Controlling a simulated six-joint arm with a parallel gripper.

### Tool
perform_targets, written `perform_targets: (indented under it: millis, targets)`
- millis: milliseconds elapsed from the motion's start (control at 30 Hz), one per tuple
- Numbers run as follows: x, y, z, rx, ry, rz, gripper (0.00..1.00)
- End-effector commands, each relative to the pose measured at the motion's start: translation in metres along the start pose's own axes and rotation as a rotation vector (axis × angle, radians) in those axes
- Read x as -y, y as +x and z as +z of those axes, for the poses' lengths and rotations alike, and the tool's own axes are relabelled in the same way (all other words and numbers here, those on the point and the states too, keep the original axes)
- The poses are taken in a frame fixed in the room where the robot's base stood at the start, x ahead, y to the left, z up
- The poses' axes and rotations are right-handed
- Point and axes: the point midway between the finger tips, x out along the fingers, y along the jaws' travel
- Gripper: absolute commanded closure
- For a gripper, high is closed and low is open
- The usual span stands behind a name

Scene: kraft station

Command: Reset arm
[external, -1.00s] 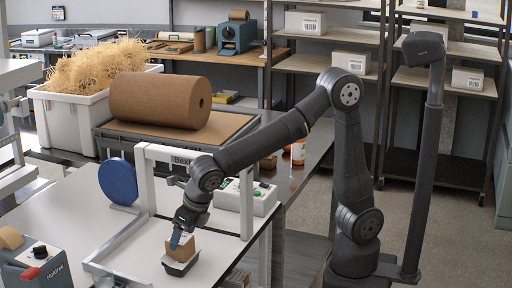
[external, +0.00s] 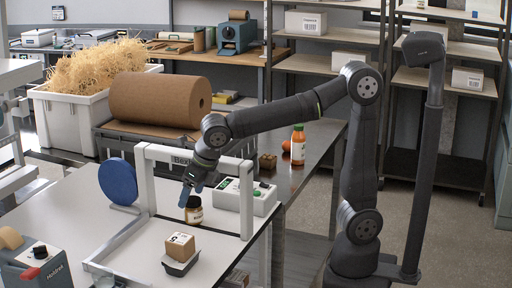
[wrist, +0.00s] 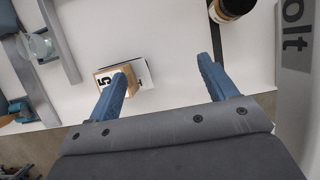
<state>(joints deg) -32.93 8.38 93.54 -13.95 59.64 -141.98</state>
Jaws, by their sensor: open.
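My gripper (external: 194,186) is raised over the white work table (external: 80,215) in the external view. In the wrist view its two blue fingers (wrist: 160,88) stand wide apart with nothing between them. A small brown box (external: 180,246) with dark print sits in a dark-rimmed tray (external: 181,265) at the table's front. The box (wrist: 107,77) shows beyond the left finger in the wrist view, apart from my gripper.
A jar with a dark lid (external: 194,210) stands just below my gripper. An orange bottle (external: 298,145) stands on the metal side table.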

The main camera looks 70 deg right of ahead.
Motion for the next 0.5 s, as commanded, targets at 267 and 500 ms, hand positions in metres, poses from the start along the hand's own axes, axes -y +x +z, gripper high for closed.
perform_targets:
  millis: [267, 500]
  targets:
    - [0.013, -0.045, 0.020, 0.003, 0.001, 0.002, 0.22]
    - [0.013, -0.090, 0.039, 0.003, 0.001, 0.003, 0.22]
